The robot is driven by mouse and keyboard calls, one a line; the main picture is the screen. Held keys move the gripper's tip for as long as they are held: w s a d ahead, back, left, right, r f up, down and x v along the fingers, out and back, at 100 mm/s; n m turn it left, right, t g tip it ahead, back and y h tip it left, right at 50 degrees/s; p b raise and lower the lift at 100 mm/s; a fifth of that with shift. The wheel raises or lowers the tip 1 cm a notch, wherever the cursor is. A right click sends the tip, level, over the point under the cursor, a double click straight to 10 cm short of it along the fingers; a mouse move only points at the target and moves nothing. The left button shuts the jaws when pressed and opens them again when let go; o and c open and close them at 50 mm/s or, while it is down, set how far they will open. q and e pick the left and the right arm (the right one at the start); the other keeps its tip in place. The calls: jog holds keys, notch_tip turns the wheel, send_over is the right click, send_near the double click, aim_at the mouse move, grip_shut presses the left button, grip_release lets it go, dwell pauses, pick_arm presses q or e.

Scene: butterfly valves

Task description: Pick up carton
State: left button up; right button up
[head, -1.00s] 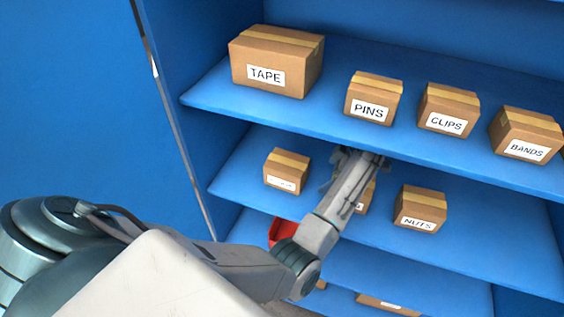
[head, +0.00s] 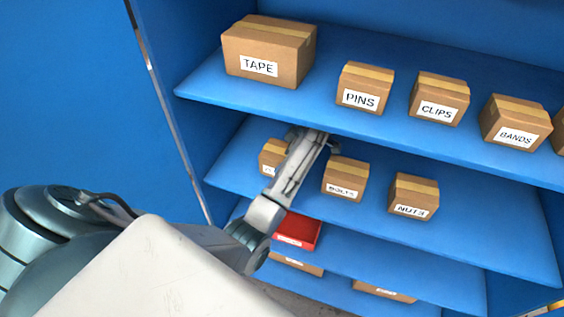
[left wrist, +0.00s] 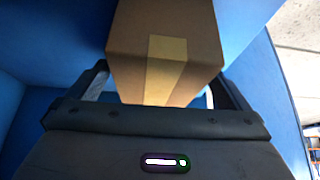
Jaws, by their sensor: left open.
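My left gripper (head: 313,139) is over the second shelf, between a carton with a mostly hidden label (head: 272,157) and the BOLTS carton (head: 345,178). My forearm covers part of the left one. In the left wrist view a brown carton with a tan tape strip (left wrist: 166,72) lies ahead of the open gripper (left wrist: 155,88), its near end between the two fingers as seen. I cannot tell if they touch it, nor which carton it is, as no label shows there. The NUTS carton (head: 414,197) stands to the right on the same shelf.
The upper shelf (head: 205,88) holds the TAPE (head: 267,52), PINS (head: 364,88), CLIPS (head: 438,99) and BANDS (head: 515,123) cartons, close above my gripper. The cabinet's side wall (head: 165,60) is at the left.

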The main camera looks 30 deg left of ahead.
pick_arm(q)
jog(key=shift+b+x, duration=0.45)
jog(key=shift+x, duration=0.55)
jog(key=shift+p+x, duration=0.75)
jog(key=shift+p, duration=0.05)
jog(key=shift+f, duration=0.2)
jog(key=c, duration=1.2)
jog(key=shift+r, duration=0.1)
jog(key=shift+c, duration=1.2)
jog(key=shift+a+r, duration=0.1)
pick_arm(e)
jog(key=shift+d, duration=0.1)
